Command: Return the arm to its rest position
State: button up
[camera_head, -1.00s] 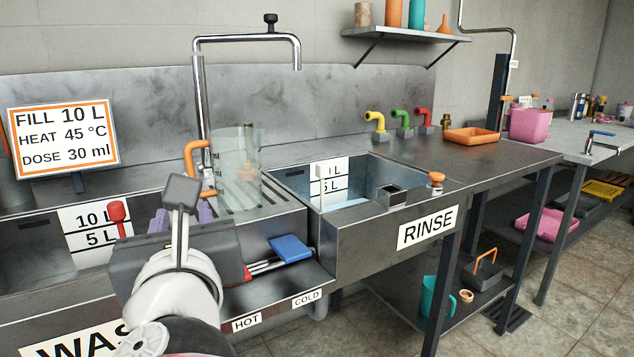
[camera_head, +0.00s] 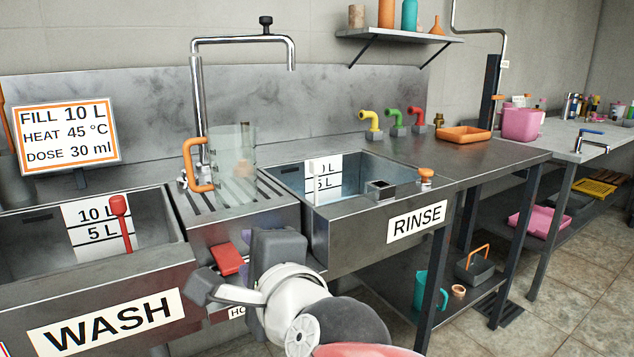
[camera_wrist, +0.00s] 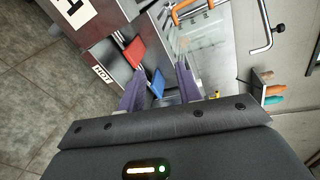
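My gripper (camera_wrist: 161,70) shows two purple fingers standing apart with nothing held between them in the wrist view. In the head view my gripper (camera_head: 243,268) is mostly hidden behind my pale wrist, in front of the ledge between the wash and rinse basins. The red hot lever (camera_head: 227,259) is just left of it and also shows in the wrist view (camera_wrist: 134,53). The blue lever (camera_wrist: 158,83) shows beyond the finger gap in the wrist view; my arm hides it in the head view.
The wash basin (camera_head: 150,280) is at left and the rinse basin (camera_head: 345,240) at right. A clear jug (camera_head: 232,165) with an orange handle stands on the drain rack between them. The lower shelf holds a teal jug (camera_head: 428,290). Floor is clear at right.

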jog(key=s+d+f+n+g+h, duration=0.3)
jog(key=d+f+n, duration=0.4)
jog(key=d, duration=0.5)
jog(key=s+d+f+n+g+h, duration=0.4)
jog(key=s+d+f+n+g, duration=0.1)
jog(key=d+f, duration=0.6)
jog(key=s+n, duration=0.1)
jog(key=n, duration=0.1)
jog(key=shift+s+d+f+n+h, duration=0.25)
jog(key=shift+d+f+n+h, duration=0.05)
jog(key=shift+d+f, duration=0.1)
